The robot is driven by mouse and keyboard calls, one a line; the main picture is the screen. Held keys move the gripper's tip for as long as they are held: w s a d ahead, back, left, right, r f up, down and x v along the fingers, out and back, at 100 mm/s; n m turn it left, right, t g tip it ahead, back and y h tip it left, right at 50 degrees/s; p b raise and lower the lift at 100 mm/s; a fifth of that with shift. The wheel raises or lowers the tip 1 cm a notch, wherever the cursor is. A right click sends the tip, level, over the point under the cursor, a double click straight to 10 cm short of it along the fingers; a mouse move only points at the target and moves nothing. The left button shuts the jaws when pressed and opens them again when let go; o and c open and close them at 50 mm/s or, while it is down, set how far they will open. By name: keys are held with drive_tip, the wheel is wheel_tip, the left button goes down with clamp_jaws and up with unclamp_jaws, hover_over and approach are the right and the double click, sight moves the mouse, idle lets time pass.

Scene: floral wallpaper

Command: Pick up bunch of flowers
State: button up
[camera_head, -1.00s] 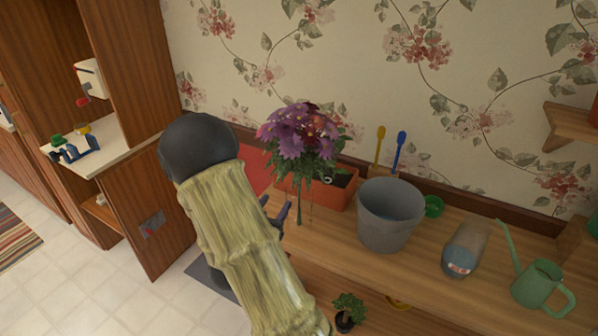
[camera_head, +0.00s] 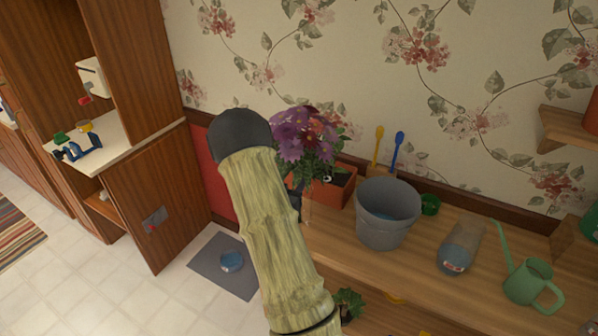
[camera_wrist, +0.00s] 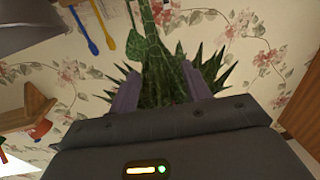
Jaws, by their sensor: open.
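The bunch of flowers (camera_head: 305,132), with purple blooms and green leaves, stands upright over the wooden bench beside the orange planter. My arm hides its left edge and much of its lower part in the head view. My gripper is mostly hidden there behind my arm, with only a dark bit beside the stems. In the wrist view my gripper (camera_wrist: 160,88) is open, one finger on each side of the green stems and leaves (camera_wrist: 152,50). I cannot tell whether the fingers touch them.
The bench holds an orange planter (camera_head: 333,190), a grey bucket (camera_head: 385,228), a clear bottle (camera_head: 460,247) and a green watering can (camera_head: 528,283). Yellow and blue tools stand behind. A wooden cabinet is at left. A grey mat (camera_head: 205,262) lies on the floor.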

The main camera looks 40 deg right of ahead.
sight(297, 174)
drive_tip(key=shift+w+d+r+p, duration=0.1)
drive_tip(key=shift+w+d+p, duration=0.1)
drive_tip(key=shift+d+p, duration=0.25)
drive_tip(key=p+x, duration=0.1)
drive_tip(key=x, duration=0.1)
drive_tip(key=p+x, duration=0.1)
drive_tip(key=x, duration=0.1)
drive_tip(key=shift+d+f, duration=0.15)
drive_tip(key=shift+f, duration=0.05)
clamp_jaws()
drive_tip(key=shift+r, duration=0.1)
